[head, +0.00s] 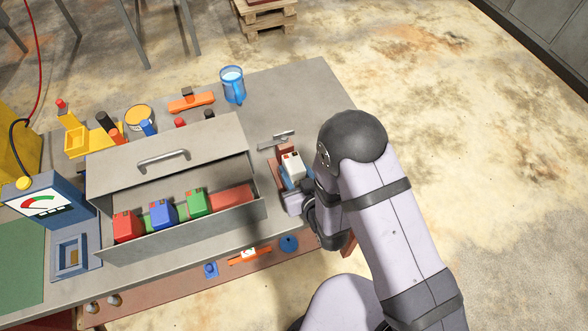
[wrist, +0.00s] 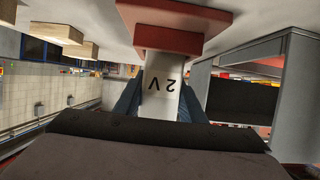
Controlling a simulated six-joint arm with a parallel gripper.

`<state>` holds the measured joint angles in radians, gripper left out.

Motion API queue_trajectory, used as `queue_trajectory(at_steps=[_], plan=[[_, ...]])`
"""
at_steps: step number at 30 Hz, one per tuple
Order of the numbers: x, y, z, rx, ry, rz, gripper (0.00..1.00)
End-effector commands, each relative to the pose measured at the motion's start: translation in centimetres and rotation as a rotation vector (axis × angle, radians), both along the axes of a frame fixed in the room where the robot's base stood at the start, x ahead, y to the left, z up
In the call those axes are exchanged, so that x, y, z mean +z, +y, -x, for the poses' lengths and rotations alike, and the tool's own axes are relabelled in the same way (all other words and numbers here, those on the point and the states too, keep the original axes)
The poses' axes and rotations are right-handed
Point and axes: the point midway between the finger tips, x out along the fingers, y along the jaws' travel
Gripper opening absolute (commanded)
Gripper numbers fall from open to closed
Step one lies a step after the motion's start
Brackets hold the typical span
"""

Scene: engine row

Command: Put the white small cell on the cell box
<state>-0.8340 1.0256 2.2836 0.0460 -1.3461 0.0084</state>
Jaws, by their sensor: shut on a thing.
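In the wrist view the cell (wrist: 160,97) shows a "2 V" mark. My gripper (head: 292,179) is shut on it, with a blue finger on each side. A red-brown piece (wrist: 172,40) meets the far end of the cell in the wrist view; I cannot tell whether they touch. The grey cell box (head: 190,232) is to the left, its handled lid raised. Red (head: 127,226), blue (head: 162,215) and green (head: 198,202) cells stand in it.
A red-brown fixture (head: 286,150) with a metal bar is beside the cell. A blue meter stand (head: 72,237) is left of the box. A blue mug (head: 232,85) and an orange tool (head: 190,101) are behind it. The back right tabletop is clear.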

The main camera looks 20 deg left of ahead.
Motion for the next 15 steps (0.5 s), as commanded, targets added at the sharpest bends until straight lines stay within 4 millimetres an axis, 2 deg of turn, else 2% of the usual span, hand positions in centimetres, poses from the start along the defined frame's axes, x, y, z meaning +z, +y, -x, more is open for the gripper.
queue_trajectory(at_steps=[4,5,7,15], plan=[[-0.23,0.10,-0.10,0.000,-0.005,-0.005,0.00],[-0.45,0.00,0.00,0.000,0.000,0.000,0.39],[-0.35,-0.01,0.01,0.000,0.001,0.001,0.55],[-0.33,-0.01,0.01,0.000,0.001,0.001,0.55]])
